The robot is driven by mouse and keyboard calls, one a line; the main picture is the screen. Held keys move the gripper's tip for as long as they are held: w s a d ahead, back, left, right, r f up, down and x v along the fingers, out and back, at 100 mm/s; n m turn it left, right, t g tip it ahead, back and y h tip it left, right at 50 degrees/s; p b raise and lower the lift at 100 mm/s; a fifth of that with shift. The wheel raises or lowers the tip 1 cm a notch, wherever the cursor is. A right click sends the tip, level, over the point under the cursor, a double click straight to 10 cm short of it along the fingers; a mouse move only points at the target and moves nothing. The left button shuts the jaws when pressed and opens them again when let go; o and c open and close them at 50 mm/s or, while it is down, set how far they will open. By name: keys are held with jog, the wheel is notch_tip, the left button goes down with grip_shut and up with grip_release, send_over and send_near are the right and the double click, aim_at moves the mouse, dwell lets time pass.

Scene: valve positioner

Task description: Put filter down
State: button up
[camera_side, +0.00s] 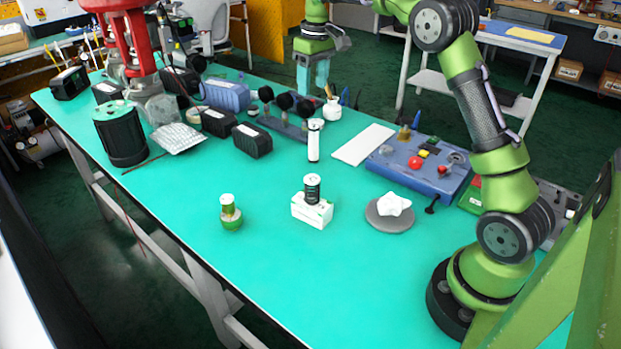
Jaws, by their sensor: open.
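I cannot tell for certain which item is the filter. A slim white cylinder (314,145) stands upright on the teal table, in front of a dark rail. A short black cylinder with a pale top (312,188) stands upright on a white block (312,211) nearer the camera. My gripper (312,84) points down above the far part of the table, behind the white cylinder in the picture. Its pale teal fingers are apart, and I see nothing held between them. Their exact height above the table is unclear.
A small green jar with a white cap (231,214) stands front left. A grey disc (390,217) bears a crumpled white piece. A blue control box (418,165) and white sheet (363,144) lie right. Black cases and a spool (120,135) crowd the left. The front table is clear.

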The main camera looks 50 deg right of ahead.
jog(key=s+a+r+m+t+y, duration=0.1)
jog(key=s+a+r+t, duration=0.15)
jog(key=s+a, duration=0.55)
jog(key=s+a+r+m+t, duration=0.15)
jog(key=s+a+r, duration=0.25)
jog(key=s+a, duration=0.45)
jog(key=s+a+f+m+t+y, duration=0.1)
jog(key=s+f, duration=0.4)
jog(key=s, duration=0.5)
jog(key=shift+a+t, duration=0.25)
jog(key=shift+t, duration=0.45)
